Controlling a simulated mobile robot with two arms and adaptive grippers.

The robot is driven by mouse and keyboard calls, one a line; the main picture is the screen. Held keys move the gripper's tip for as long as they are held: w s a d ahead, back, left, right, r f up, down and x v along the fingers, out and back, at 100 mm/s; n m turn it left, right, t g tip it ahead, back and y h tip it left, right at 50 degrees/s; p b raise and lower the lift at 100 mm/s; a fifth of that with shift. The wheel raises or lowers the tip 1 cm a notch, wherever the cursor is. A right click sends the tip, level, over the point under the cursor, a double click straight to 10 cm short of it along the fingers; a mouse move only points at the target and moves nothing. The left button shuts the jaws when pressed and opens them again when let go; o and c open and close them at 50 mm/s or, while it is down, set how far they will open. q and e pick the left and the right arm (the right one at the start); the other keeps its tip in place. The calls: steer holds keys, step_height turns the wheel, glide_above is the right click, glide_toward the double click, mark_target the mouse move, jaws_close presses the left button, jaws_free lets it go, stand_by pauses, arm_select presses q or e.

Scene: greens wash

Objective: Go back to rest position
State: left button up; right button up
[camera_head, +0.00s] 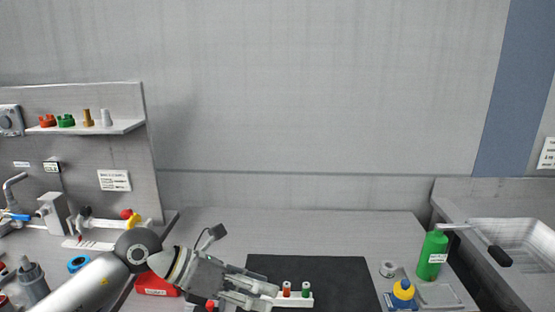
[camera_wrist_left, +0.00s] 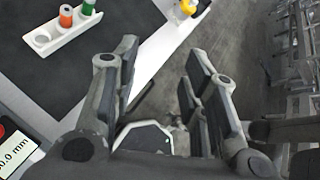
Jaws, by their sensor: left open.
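My left gripper (camera_head: 262,294) reaches in from the lower left in the head view, over the left front part of a black mat (camera_head: 330,270). In the left wrist view the gripper (camera_wrist_left: 155,75) has its fingers spread apart with nothing between them. Past its fingers there I see the mat's edge, the white table edge and the floor. A white rack (camera_head: 297,302) with an orange-capped vial (camera_head: 287,288) and a green-capped vial (camera_head: 305,289) stands on the mat, close by the gripper in the head view. My right gripper shows in neither view.
A red box (camera_head: 155,285) is by my left arm. A shelf (camera_head: 90,128) with several small parts is on the left wall. The back of the table is clear.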

arm_select(q)
steer(key=s+d+r+n+t+h, duration=0.2)
steer(key=d+r+n+t+h, duration=0.35)
steer(key=r+n+h, duration=0.45)
steer(key=w+a+f+n+t+y, duration=0.2)
steer(key=a+n+t+y, duration=0.5)
steer(key=n, duration=0.4)
steer(key=w+a+f+n+t+y, duration=0.3)
steer(key=a+n+t+y, duration=0.3)
steer(key=n+y, duration=0.3)
steer(key=s+a+f+n+g+y, duration=0.2)
steer(key=a+f+n+y, duration=0.15)
steer(key=f+n, duration=0.2)
steer(key=s+a+f+n+g+y, duration=0.2)
steer(key=a+f+n+g, duration=0.15)
steer(key=f, duration=0.35)
steer(key=s+a+f+n+g, duration=0.1)
steer(key=s+f+n+g, duration=0.2)
steer(key=s+f+g, duration=0.55)
steer(key=s+f+n+g, duration=0.25)
steer(key=s+f, duration=0.75)
steer(key=s, duration=0.6)
step_height(320, 180, down, 26)
steer(key=g, duration=0.2)
steer(key=s+a+f+m+g, duration=0.1)
steer(key=s+a+f, duration=0.2)
steer(key=s+f, duration=1.3)
steer(key=shift+s, duration=0.7)
